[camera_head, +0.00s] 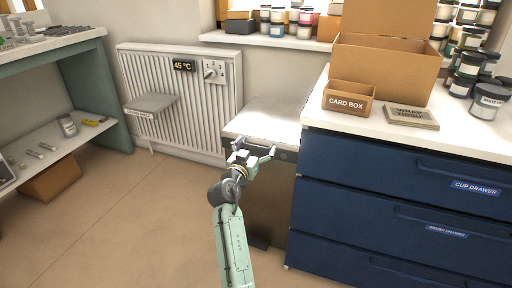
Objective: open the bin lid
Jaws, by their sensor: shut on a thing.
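The bin stands between the radiator and the blue drawers. Its pale, flat lid (268,118) lies across the top and looks closed; whether its front edge is slightly raised I cannot tell. A dark band runs along the front of the lid, above the brownish bin body (272,205). My gripper (254,149) is at the middle of the lid's front edge, shut on the handle there. Its fingers hide much of the handle. A dark pedal (260,242) shows at the bin's foot.
A ribbed radiator (185,90) with a fold-out shelf (151,104) stands left of the bin. Blue drawers (400,190) stand close on the right, with a card box (349,98) on top. The floor (130,220) at front left is clear.

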